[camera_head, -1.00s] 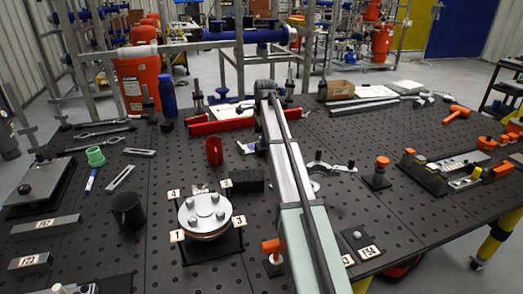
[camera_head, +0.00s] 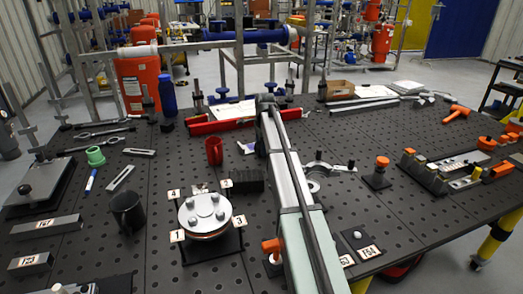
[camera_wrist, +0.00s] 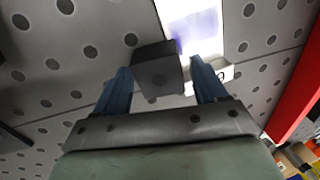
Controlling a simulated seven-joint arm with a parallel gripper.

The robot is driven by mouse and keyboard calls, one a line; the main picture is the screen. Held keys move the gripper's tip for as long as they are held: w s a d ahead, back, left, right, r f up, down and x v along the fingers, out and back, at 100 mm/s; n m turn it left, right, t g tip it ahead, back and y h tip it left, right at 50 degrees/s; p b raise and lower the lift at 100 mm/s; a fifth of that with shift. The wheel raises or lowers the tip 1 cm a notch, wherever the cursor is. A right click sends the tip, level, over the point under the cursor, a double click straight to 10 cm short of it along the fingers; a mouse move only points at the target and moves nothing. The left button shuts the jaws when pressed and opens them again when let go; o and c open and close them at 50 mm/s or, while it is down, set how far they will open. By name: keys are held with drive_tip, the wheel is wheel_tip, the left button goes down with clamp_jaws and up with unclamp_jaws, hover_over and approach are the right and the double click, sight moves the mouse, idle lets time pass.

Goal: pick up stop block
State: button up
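A dark grey block (camera_wrist: 157,76), which I take to be the stop block, shows in the wrist view between the tips of my gripper's blue fingers. My gripper (camera_wrist: 160,70) is open around it, with a narrow gap visible on each side. I cannot tell how far the tips reach down beside the block. In the head view my arm hides the gripper. A dark block (camera_head: 248,181) stands left of my arm there, behind the round flange; I cannot tell whether it is the same one.
A white and purple card (camera_wrist: 193,24) lies beside the block. The bolted flange (camera_head: 205,212) with numbered tags, a red cup (camera_head: 214,151), a black mug (camera_head: 127,211) and a red angle bar (camera_head: 205,127) stand left of my arm. An orange-topped post (camera_head: 377,174) stands right.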

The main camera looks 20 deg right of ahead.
clamp_jaws()
wheel_tip(320, 180, up, 9)
drive_tip(key=shift+w+r, duration=0.1)
drive_tip(key=shift+w+a+f+g, duration=0.3)
drive_tip(key=shift+w+f+g, duration=0.1)
drive_tip(key=shift+f, duration=1)
drive_tip(key=shift+w+a+f+g, duration=0.35)
drive_tip(key=shift+w+f, duration=0.1)
drive_tip(key=shift+f, duration=1)
drive_tip(key=shift+w+a+f+g, duration=0.25)
drive_tip(key=shift+w+f+g, duration=0.15)
drive_tip(key=shift+f, duration=1)
